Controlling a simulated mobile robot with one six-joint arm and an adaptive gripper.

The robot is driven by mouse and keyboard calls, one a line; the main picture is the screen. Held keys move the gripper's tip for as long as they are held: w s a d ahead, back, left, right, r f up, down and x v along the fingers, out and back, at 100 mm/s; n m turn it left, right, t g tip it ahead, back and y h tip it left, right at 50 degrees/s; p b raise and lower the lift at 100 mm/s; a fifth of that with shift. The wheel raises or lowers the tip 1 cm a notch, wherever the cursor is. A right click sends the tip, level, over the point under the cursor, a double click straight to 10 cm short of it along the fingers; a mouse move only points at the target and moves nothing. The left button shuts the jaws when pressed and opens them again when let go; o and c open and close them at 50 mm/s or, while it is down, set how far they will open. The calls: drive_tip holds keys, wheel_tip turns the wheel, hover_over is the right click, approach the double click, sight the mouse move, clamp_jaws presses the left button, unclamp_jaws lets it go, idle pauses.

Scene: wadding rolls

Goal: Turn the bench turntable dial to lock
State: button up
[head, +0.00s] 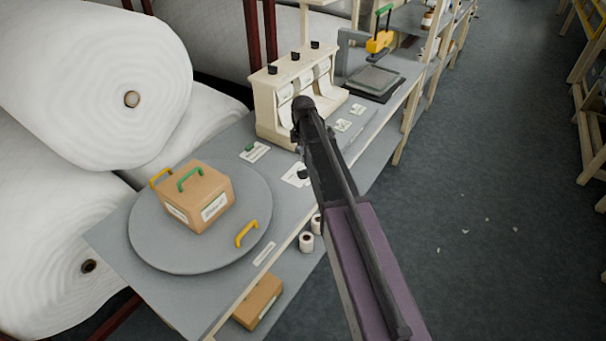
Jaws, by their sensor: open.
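The bench turntable (160,250) is a flat grey round disc at the near left end of the bench. A yellow handle (247,233) stands near its right rim, and a second yellow handle (160,177) shows at its back left, beside the box. A brown cardboard box (200,195) with a green handle and white labels sits on the disc. A small white label (264,255) lies on the bench just off the rim. My gripper (303,112) is at the far end of my dark arm, right of the turntable and apart from it. Its fingers are hard to make out.
A cream dispenser (275,95) with black knobs stands behind my gripper. A press with a yellow and green handle (381,42) is farther back. Large white rolls (90,70) crowd the left. Small rolls (306,242) and a box (258,300) lie below. The right floor is mostly clear.

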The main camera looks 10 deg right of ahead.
sight(303, 170)
drive_tip(key=shift+f+b, duration=3.25)
drive_tip(key=shift+f, duration=0.3)
drive_tip(key=shift+c, duration=0.2)
clamp_jaws()
